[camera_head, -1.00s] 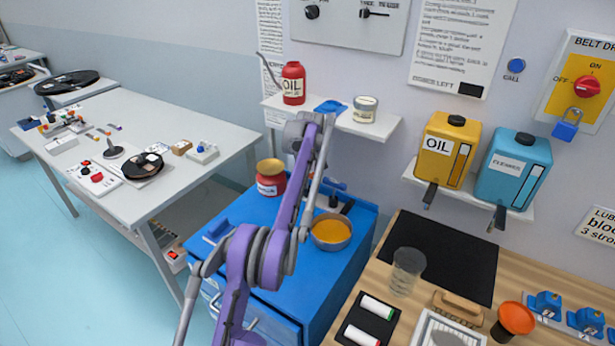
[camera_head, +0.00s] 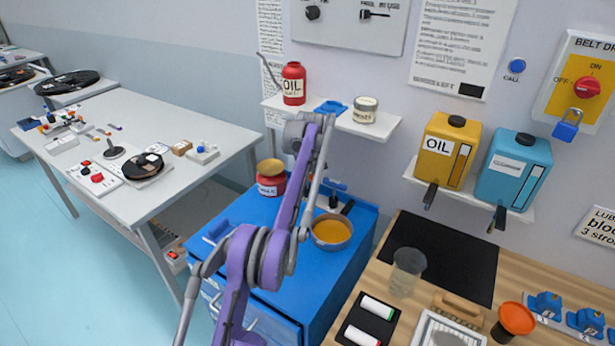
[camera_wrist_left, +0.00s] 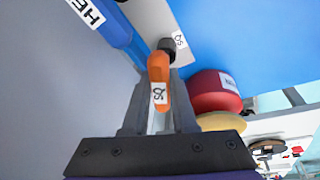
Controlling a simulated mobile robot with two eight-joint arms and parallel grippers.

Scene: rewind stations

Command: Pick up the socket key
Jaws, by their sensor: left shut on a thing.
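The socket key (camera_wrist_left: 158,85) shows in the left wrist view as an orange handle with a white "SQ" label and a dark end. My left gripper (camera_wrist_left: 160,105) is shut on it, with a grey finger on each side. A grey piece (camera_wrist_left: 185,52) with another "SQ" label lies just past the dark end; I cannot tell whether they touch. A blue handle (camera_wrist_left: 118,32) with a partly cut-off "HE" label is beside it at the upper left. In the head view the left arm hides the fingertips and the orange key. My right gripper is not in view.
A red jar (camera_wrist_left: 212,92) with a tan lid stands close beside the left fingers; the head view also shows it (camera_head: 271,186) on the blue cabinet (camera_head: 262,212). An orange-filled bowl (camera_head: 331,232) stands there too. A shelf (camera_head: 345,126) holds a red oil can (camera_head: 293,85).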

